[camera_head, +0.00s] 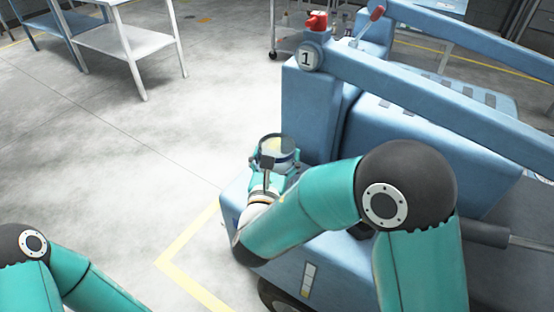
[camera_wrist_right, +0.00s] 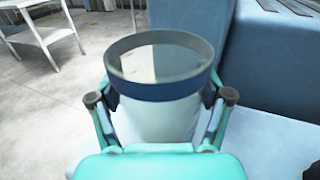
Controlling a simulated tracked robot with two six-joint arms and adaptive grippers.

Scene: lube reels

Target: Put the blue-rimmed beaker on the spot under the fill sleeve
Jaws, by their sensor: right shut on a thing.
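The beaker (camera_wrist_right: 157,118) has a dark blue rim and a pale translucent body. My right gripper (camera_wrist_right: 160,101) is shut on it, with one finger on each side just below the rim, and the beaker looks upright. In the head view the beaker (camera_head: 277,146) shows at the end of my right gripper (camera_head: 276,160), in front of the blue machine's upright post. Whether its base touches the blue surface below cannot be told. The fill sleeve and the spot under it cannot be made out. My left arm shows at the lower left, but its gripper is out of view.
A white table (camera_head: 113,40) stands at the upper left. The floor between is clear.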

